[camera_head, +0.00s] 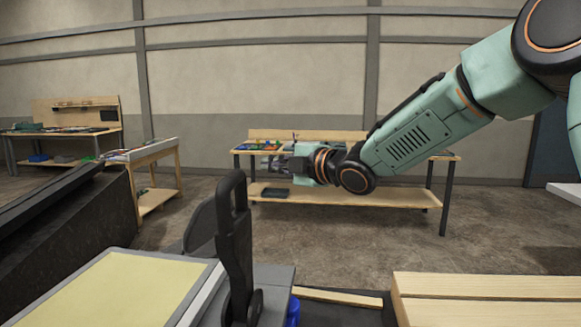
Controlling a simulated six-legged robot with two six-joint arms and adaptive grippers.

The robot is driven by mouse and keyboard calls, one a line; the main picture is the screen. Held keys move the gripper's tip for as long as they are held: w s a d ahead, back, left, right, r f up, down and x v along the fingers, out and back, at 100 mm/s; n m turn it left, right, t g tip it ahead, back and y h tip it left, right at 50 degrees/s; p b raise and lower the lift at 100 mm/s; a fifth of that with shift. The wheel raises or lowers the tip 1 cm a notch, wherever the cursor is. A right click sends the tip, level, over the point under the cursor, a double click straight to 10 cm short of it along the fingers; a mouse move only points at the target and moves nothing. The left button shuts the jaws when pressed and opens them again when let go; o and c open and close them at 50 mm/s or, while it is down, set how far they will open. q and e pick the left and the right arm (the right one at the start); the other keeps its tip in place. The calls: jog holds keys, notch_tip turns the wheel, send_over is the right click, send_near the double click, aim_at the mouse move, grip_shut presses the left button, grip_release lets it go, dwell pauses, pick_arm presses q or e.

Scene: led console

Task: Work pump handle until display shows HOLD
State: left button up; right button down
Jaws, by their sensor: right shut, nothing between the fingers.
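A black upright lever with a looped top, which looks like the pump handle (235,245), stands in the foreground left of centre. It rises beside a grey-framed console with a pale yellow panel (112,288); I see no lettering on the panel, and I cannot tell whether it is the display. My right arm reaches in from the upper right. My right gripper (272,163) is at its end, pointing left, shut and empty. In the picture it is above and to the right of the lever's top, apart from it. My left gripper is not in view.
Light wooden planks (485,290) lie at the lower right, with a blue object (293,312) beside the console. A dark sloped surface (60,225) is at the left. Workbenches (345,196) stand farther back, across open floor (400,235).

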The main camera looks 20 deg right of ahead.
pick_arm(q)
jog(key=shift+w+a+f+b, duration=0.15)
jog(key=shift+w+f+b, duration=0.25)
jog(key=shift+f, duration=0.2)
pick_arm(e)
jog(key=v, duration=0.4)
jog(key=shift+r, duration=0.25)
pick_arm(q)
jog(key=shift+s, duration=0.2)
pick_arm(e)
jog(key=shift+s+d+r, duration=0.1)
jog(key=shift+s+d, duration=0.05)
jog(key=shift+s, duration=0.05)
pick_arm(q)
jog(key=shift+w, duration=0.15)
pick_arm(e)
jog(key=shift+w, duration=0.25)
jog(key=shift+s, duration=0.25)
jog(key=shift+w, duration=0.2)
jog(key=shift+s, duration=0.15)
